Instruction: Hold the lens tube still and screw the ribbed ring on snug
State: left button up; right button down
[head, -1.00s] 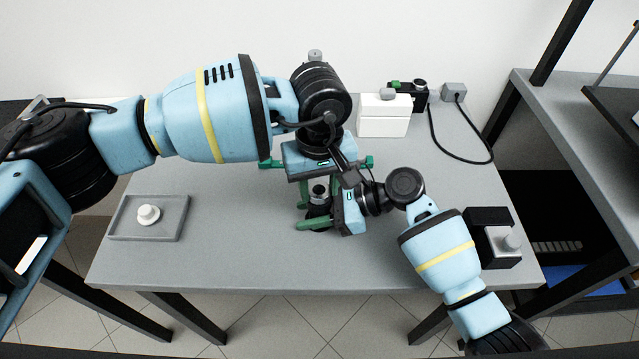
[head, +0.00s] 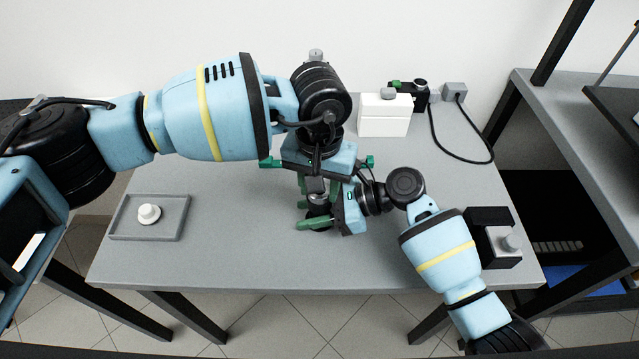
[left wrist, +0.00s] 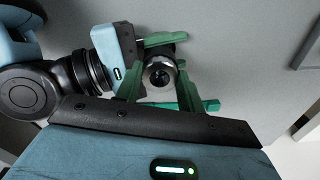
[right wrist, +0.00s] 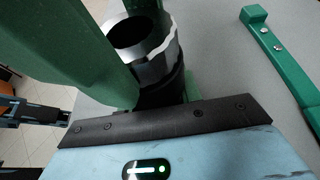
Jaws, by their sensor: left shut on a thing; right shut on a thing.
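The black lens tube (head: 318,223) stands upright near the middle of the bench. The silver ribbed ring (right wrist: 158,62) sits around its top end; a dark opening shows inside it. My left gripper (head: 317,188) comes from above and behind, shut on the ring, with its green fingers either side in the left wrist view (left wrist: 160,82). My right gripper (head: 318,215) comes from the right, lower down, shut on the tube. Fingers hide much of both parts, and how tightly the ring is seated cannot be told.
A grey tray (head: 180,216) with a small white round part (head: 149,213) lies at the left. A white box (head: 384,118) and a cabled device (head: 421,92) stand at the back right. A black block with a grey knob (head: 492,240) is at the right edge. The front left bench is clear.

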jog(key=shift+s+d+f, duration=0.1)
jog(key=shift+d+f, duration=0.05)
jog(key=shift+f, duration=0.25)
pick_arm(q)
jog(key=shift+a+m, duration=0.1)
jog(key=shift+m, duration=1.8)
grip_shut()
jog(key=o, duration=1.1)
grip_release()
notch_tip(320, 180, up, 12)
jog(key=shift+r, duration=0.1)
jog(key=shift+r, duration=1.95)
